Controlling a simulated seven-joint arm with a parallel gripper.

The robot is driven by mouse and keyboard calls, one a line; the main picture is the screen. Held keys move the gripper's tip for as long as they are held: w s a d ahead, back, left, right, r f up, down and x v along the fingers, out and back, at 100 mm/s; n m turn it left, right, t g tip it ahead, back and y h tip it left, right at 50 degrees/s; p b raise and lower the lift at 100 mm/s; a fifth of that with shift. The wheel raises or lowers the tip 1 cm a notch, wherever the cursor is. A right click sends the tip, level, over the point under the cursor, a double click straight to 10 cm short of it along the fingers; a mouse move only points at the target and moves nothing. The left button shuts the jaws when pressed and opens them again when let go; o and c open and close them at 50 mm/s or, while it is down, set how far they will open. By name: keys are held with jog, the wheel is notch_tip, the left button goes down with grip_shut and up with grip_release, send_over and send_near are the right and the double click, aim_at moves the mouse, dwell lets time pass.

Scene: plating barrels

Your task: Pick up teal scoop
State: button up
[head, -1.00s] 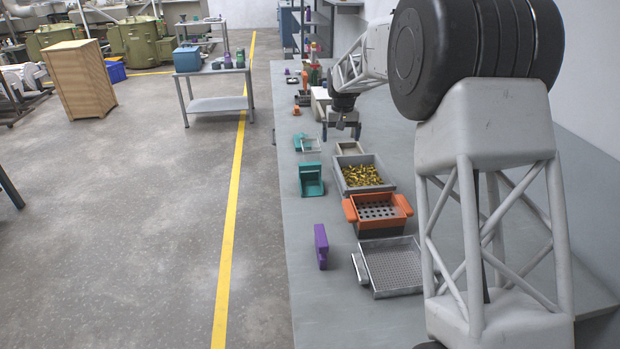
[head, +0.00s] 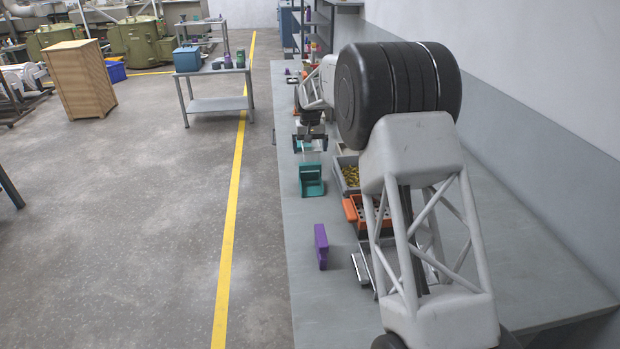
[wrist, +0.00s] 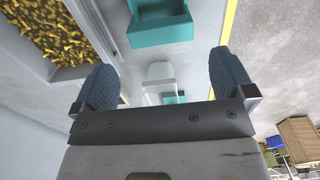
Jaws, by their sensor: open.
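A teal scoop (head: 311,182) with an open box-like body lies on the bench near its left edge. It also shows at the top of the wrist view (wrist: 163,28), partly cut off. My gripper (head: 311,143) is open and empty, above the bench just beyond the scoop. In the wrist view the two dark fingers are wide apart (wrist: 162,75), with the scoop ahead of them and not between them. A smaller teal piece (wrist: 174,98) and a pale clear piece (wrist: 160,72) show between the fingers, below my gripper.
A grey bin of yellow parts (wrist: 52,75) stands beside the scoop, and an orange basket (head: 352,208) stands nearer. A purple object (head: 321,246) stands near the bench's left edge. My arm hides much of the right side. The bench's front left is clear.

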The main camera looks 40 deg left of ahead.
aim_at(310, 164)
jog(key=shift+f, duration=1.25)
jog(key=shift+f, duration=0.1)
jog(key=shift+s+d+f, duration=0.15)
jog(key=shift+f, duration=2.35)
jog(key=c, duration=0.9)
jog(key=shift+r, duration=0.25)
jog(key=shift+r, duration=1.65)
jog(key=shift+s+d+r, duration=0.2)
jog(key=shift+s+d, duration=1.6)
jog(key=shift+d, duration=0.15)
jog(key=shift+s+d+r, duration=0.2)
jog(key=shift+s+d, duration=1.65)
jog(key=shift+d, duration=0.1)
jog(key=shift+s+d+r, duration=0.2)
jog(key=shift+s+d, duration=1.6)
jog(key=shift+d, duration=0.15)
